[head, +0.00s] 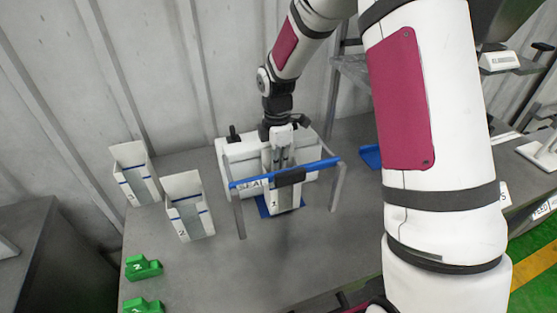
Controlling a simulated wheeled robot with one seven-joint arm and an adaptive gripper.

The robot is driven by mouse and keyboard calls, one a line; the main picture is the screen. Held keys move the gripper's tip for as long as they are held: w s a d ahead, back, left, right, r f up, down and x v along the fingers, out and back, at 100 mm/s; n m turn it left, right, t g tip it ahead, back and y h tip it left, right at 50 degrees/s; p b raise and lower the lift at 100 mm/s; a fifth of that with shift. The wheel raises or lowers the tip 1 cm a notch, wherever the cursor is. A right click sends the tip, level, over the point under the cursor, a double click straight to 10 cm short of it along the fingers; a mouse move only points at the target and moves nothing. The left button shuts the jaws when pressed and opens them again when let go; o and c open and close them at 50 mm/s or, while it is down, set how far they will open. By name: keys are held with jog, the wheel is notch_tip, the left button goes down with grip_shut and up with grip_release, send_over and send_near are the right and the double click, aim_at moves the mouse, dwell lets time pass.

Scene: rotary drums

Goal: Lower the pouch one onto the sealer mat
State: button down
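Pouch one (282,200) is a white upright pouch marked 1, at the sealer in the middle of the head view. My gripper (281,133) points down and is shut on its upper part. The blue sealer mat (263,207) shows around the pouch's lower end. I cannot tell whether the pouch touches it. The sealer (236,152) is a white body marked SEAL behind the pouch. Its blue bar (318,166) with a black grip (290,177) crosses in front of the pouch and hides part of it.
Green blocks (142,267) lie at the front left. The grey table (215,275) is clear in front. My arm covers the right side.

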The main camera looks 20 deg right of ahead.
jog(key=c, duration=2.3)
grip_release()
jog(key=shift+w+f, duration=0.2)
jog(key=shift+w, duration=0.4)
jog(key=o, duration=0.5)
jog(key=shift+o, duration=0.4)
notch_tip(320, 180, up, 11)
jog(key=shift+s, duration=0.15)
jog(key=s+r+m+t, duration=0.3)
jog(key=s+r+m, duration=0.6)
jog(key=s+r, duration=0.4)
jog(key=s+r+m+t, duration=0.1)
jog(key=s+m+t, duration=0.1)
jog(key=s+m, duration=0.7)
jog(key=s, duration=0.4)
jog(key=shift+s+r+t, duration=0.2)
jog(key=shift+s+t, duration=0.1)
jog(key=shift+t, duration=0.1)
